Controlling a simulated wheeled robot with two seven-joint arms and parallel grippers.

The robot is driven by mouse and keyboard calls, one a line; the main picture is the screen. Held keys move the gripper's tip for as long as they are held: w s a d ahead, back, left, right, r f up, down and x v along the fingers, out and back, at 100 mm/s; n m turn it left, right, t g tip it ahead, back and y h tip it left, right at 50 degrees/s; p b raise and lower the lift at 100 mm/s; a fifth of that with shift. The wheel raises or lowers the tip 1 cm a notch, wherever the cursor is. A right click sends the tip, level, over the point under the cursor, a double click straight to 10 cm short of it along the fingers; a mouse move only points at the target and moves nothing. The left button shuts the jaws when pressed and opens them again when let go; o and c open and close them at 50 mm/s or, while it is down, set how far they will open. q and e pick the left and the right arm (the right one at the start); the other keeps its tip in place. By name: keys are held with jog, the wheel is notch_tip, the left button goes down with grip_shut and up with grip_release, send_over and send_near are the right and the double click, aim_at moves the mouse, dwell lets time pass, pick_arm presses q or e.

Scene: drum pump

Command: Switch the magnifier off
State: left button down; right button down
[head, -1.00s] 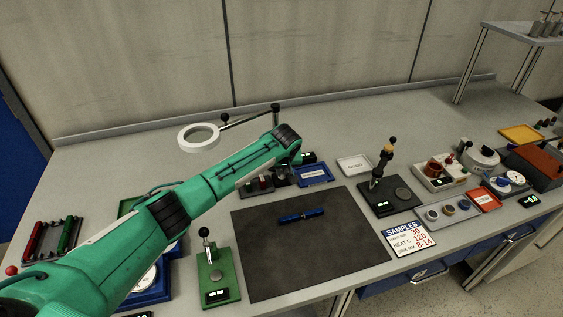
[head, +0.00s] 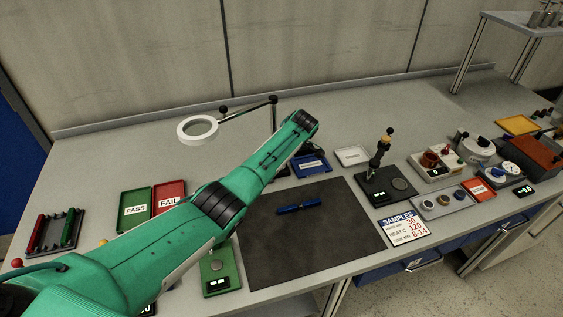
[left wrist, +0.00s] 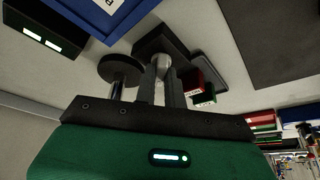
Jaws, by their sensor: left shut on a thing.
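The magnifier, a white ring (head: 197,130) on a jointed black arm (head: 245,107), stands at the back left of the bench. Its lower part is hidden behind my left arm in the head view. My left gripper, hidden there too, shows in the left wrist view (left wrist: 161,80). Its two fingers are shut on a small silver knob (left wrist: 160,63) in front of a dark block (left wrist: 160,42). A black round-topped post (left wrist: 120,70) is just left of the fingers. I cannot tell whether the magnifier is lit. My right gripper is not in view.
A blue tray (head: 311,166) and a dark mat (head: 300,240) with a blue pen-like object (head: 299,206) are nearby. PASS (head: 135,210) and FAIL (head: 170,201) trays lie left.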

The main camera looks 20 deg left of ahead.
pick_arm(q)
jog(key=shift+w+r+n, duration=0.1)
jog(key=shift+r+n, duration=0.05)
jog(key=shift+n, duration=0.55)
jog(key=c, duration=1.5)
grip_release()
jog(key=shift+b, duration=0.3)
jog(key=b+v, duration=0.2)
jog(key=v, duration=1.1)
jog(key=shift+w+d+r, duration=0.15)
jog(key=shift+d+r, duration=0.05)
jog(key=shift+r, duration=0.05)
